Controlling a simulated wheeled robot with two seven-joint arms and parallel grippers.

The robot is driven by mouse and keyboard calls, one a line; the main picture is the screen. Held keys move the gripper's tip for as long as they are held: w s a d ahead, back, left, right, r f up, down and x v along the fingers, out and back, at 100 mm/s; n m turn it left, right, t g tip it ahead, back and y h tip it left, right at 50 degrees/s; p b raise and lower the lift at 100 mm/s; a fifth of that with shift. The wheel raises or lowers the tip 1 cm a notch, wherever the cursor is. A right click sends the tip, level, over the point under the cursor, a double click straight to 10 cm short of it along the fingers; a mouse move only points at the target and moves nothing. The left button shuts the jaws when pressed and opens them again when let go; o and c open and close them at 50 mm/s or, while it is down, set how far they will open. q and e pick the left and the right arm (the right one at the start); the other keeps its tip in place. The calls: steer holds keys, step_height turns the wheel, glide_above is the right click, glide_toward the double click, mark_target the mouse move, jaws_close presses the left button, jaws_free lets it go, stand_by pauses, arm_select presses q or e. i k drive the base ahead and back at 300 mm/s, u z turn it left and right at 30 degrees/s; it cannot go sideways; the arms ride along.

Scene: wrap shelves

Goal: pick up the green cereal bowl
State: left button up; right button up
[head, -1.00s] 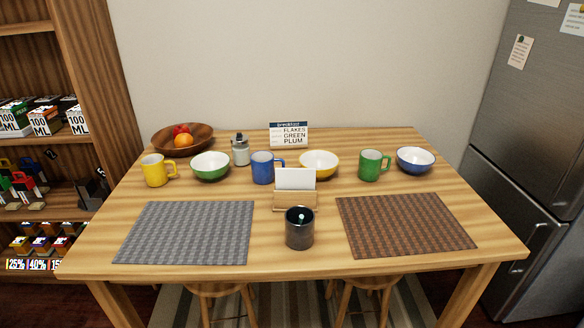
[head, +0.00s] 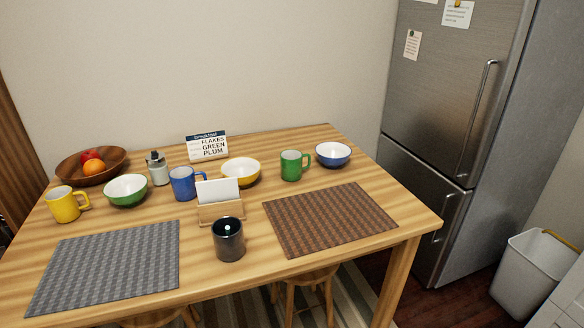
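The green cereal bowl (head: 126,191), green outside and white inside, stands upright on the wooden table (head: 240,284) at the left. It is between the yellow mug (head: 64,206) and the blue mug (head: 183,184), with the glass shaker jar (head: 158,170) just behind it. Its rim is clear and it looks empty. Neither of my grippers is in the head view.
A fruit bowl (head: 93,175) stands at the back left. A napkin holder (head: 221,212) and dark cup (head: 229,243) stand mid-table, near a grey placemat (head: 108,266) and brown placemat (head: 330,219). A fridge (head: 432,130) and bin (head: 532,272) are at right.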

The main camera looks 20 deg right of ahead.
mark_target(129, 191)
steer(key=k, duration=0.6)
steer(key=u, duration=0.7)
steer(key=i, duration=1.2)
steer(key=u, duration=0.35)
